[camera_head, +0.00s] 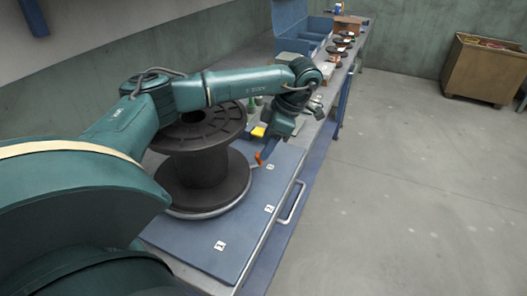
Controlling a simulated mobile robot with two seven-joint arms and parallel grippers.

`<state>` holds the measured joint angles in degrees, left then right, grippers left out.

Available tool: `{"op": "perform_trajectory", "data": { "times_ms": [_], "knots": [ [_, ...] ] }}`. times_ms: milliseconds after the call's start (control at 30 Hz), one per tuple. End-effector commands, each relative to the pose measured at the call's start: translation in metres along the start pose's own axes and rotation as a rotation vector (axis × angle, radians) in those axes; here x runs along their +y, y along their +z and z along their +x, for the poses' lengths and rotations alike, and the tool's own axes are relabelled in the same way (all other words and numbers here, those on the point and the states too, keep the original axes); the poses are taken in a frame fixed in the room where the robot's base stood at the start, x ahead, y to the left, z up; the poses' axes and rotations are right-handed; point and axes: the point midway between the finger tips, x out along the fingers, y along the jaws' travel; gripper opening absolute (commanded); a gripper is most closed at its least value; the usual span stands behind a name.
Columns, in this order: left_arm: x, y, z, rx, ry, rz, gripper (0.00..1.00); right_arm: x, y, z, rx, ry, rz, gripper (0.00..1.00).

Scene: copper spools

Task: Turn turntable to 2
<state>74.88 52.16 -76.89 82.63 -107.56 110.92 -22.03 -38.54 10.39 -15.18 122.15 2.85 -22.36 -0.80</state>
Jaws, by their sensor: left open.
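The turntable (208,214) shows as a pale grey disc rim under a large black spool (195,170) on the blue bench top. White number tags lie on the blue top at its right: tag 1 (220,245) nearest, tag 2 (269,208) in the middle, tag 3 (271,167) farthest. My left gripper (263,146) reaches over the spool and points down at its far right side, close to tag 3. Its yellow and orange fingers are apart. A small pale part at the turntable's edge shows just below the fingertips; contact cannot be told. My right gripper is not in view.
A metal handle (291,203) runs along the bench's front edge. Farther back stand a blue open bin (303,44), several small dark spools (339,46) and a cardboard box (347,24). A brown crate (483,68) stands on the otherwise clear floor at right.

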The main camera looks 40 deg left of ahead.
Motion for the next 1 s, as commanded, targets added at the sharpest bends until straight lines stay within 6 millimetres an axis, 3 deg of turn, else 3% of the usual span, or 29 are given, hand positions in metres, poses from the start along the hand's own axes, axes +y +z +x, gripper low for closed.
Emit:
{"op": "perform_trajectory", "data": {
  "times_ms": [200, 567, 1000],
  "knots": [
    [0.0, 0.0, 0.023, 0.0, -0.001, 0.0, 0.47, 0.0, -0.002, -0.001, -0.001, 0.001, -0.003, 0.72],
    [0.0, 0.0, 0.027, 0.0, 0.0, 0.0, 0.46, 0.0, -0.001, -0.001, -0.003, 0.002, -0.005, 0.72],
    [0.0, 0.0, 0.027, -0.001, 0.0, 0.0, 0.1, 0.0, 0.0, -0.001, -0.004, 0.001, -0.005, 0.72]
  ]
}}
